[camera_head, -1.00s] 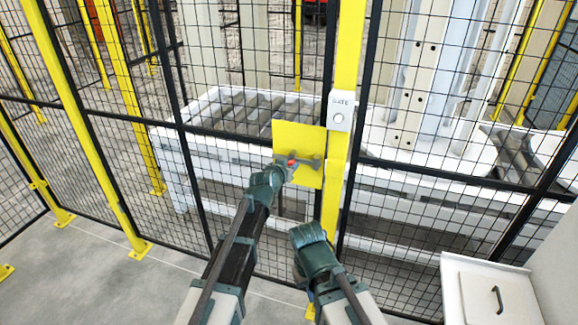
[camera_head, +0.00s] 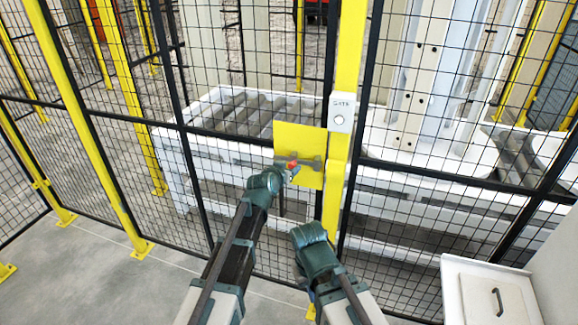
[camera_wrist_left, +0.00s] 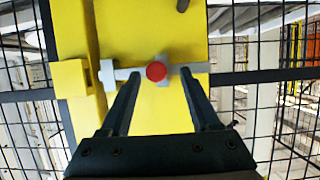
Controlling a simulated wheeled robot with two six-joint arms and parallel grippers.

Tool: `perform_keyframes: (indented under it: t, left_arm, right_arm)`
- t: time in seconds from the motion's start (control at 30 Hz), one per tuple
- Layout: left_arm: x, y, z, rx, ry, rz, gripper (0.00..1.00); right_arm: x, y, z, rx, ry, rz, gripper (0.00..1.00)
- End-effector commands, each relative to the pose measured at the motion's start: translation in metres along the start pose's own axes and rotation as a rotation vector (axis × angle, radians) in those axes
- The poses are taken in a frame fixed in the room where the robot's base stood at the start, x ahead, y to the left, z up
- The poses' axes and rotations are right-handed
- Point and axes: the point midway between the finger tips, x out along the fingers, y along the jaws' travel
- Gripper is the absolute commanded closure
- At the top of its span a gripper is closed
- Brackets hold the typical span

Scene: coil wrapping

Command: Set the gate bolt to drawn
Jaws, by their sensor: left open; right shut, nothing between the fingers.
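The gate bolt (camera_wrist_left: 192,69) is a grey bar with a red knob (camera_wrist_left: 156,71), mounted on a yellow plate (camera_head: 300,140) on the mesh gate. In the left wrist view the bar's pale end (camera_wrist_left: 107,74) lies close to the yellow bracket (camera_wrist_left: 75,78) at the post; whether it enters it I cannot tell. My left gripper (camera_wrist_left: 160,80) is open, with one finger on each side of the red knob in the picture and no visible grip on it. In the head view it (camera_head: 283,171) is at the plate. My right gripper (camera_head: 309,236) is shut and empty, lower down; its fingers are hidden.
A yellow post (camera_head: 345,75) with a white gate box (camera_head: 341,112) stands right of the plate. Black mesh fencing spans the front, with a white roller conveyor (camera_head: 195,150) behind it. A white cabinet (camera_head: 470,290) stands at the lower right. Floor at the left is clear.

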Motion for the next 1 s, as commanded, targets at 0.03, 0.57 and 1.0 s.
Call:
perform_keyframes:
  t: [0.03, 0.57, 1.0]
  left_arm:
    - [-0.011, 0.000, -0.001, -0.001, 0.000, 0.000, 0.37]
    - [-0.116, -0.001, -0.002, 0.000, 0.000, -0.003, 0.37]
    - [-0.123, -0.001, 0.000, 0.000, 0.000, -0.002, 0.37]
  right_arm:
    - [-0.005, 0.001, 0.000, 0.000, 0.000, 0.000, 1.00]
    - [-0.045, 0.004, 0.003, 0.000, 0.000, 0.000, 1.00]
    - [-0.047, 0.004, 0.003, -0.001, 0.000, 0.000, 1.00]
